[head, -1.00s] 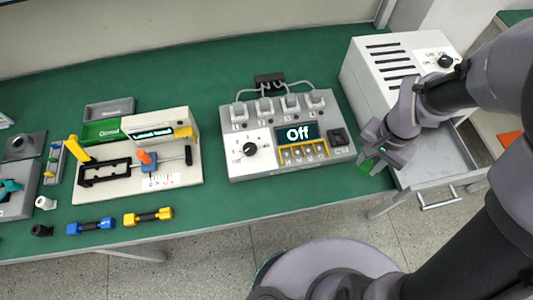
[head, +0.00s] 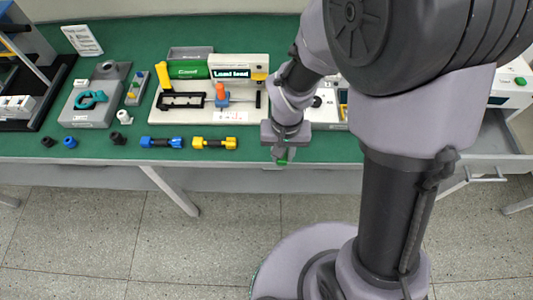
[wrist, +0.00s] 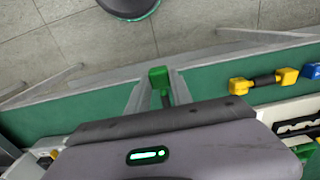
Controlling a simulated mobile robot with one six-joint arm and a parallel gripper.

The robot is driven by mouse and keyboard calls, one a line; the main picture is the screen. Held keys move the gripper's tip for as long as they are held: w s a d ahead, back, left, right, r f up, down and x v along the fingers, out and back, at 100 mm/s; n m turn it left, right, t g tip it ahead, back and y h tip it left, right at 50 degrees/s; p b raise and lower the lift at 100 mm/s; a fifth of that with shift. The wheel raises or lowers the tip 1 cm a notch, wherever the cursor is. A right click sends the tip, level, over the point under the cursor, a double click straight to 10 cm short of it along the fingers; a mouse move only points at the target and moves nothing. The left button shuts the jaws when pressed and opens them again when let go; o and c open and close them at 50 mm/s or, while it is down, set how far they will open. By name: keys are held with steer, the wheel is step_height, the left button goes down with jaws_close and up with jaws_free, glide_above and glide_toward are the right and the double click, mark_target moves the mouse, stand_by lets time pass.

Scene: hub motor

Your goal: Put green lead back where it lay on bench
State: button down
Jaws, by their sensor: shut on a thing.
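My gripper (head: 281,148) is shut on the green lead (head: 282,159) and holds it near the bench's front edge, right of the yellow lead. In the wrist view, the green end of the lead (wrist: 158,75) shows between the two fingers, with a dark shaft behind it; its other end is hidden by the gripper body. The yellow lead (head: 214,143) and the blue lead (head: 162,142) lie side by side along the front of the green bench (head: 90,151). The gap between the green lead and the bench top cannot be told.
The tester board (head: 180,116) with a yellow lever stands behind the leads. The control box (head: 327,105) is mostly hidden behind my arm. An open drawer (head: 490,150) juts out at the right. Small black and blue parts lie at the left; the bench strip right of the yellow lead looks clear.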

steer(key=a, duration=0.1)
steer(key=w+a, duration=0.2)
steer(key=shift+w+a+f+b, duration=0.2)
steer(key=shift+w+f+b, duration=0.05)
steer(key=shift+b, duration=0.05)
step_height(320, 180, down, 3)
steer(key=shift+f+b, duration=0.2)
steer(key=shift+b, duration=0.8)
steer(key=shift+s, duration=0.1)
steer(key=shift+f, duration=0.2)
steer(key=c, duration=1.1)
jaws_free()
steer(key=shift+c, duration=0.2)
steer(key=shift+r, duration=0.1)
